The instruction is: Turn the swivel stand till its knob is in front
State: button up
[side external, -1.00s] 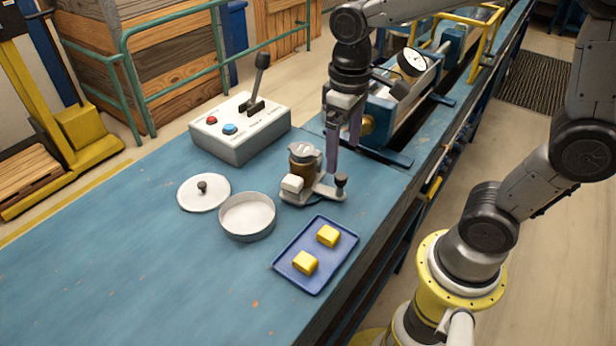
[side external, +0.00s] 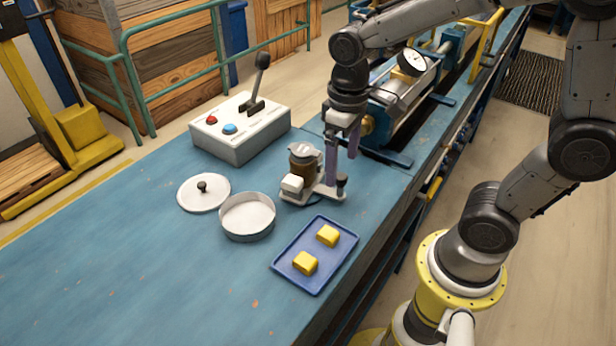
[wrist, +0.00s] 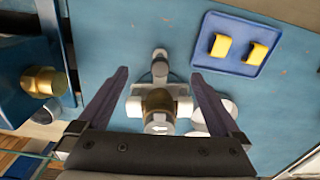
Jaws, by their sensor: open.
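The swivel stand (side external: 328,191) is a pale grey plate on the blue bench, carrying a brown jar (side external: 303,168) with a grey lid and a white block (side external: 291,184). Its dark knob (side external: 341,180) stands upright on the arm's right end in the side view; in the wrist view the knob (wrist: 160,54) is at the top of the stand. My gripper (wrist: 160,73) points down with its two purple fingers apart, one on each side of the stand's arm near the knob. Nothing is held between them. Contact with the stand cannot be told.
A blue tray (side external: 283,262) with two yellow blocks lies in front of the stand. A round white dish (side external: 247,222) and a lid (side external: 203,205) are to its left. A control box (side external: 240,145) with a lever stands behind. Blue machinery (side external: 400,105) is close behind my gripper.

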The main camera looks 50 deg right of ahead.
jog(key=shift+f, duration=0.2)
jog(key=shift+f, duration=0.35)
jog(key=shift+f, duration=0.55)
jog(key=c, duration=0.4)
jog(key=shift+o, duration=0.2)
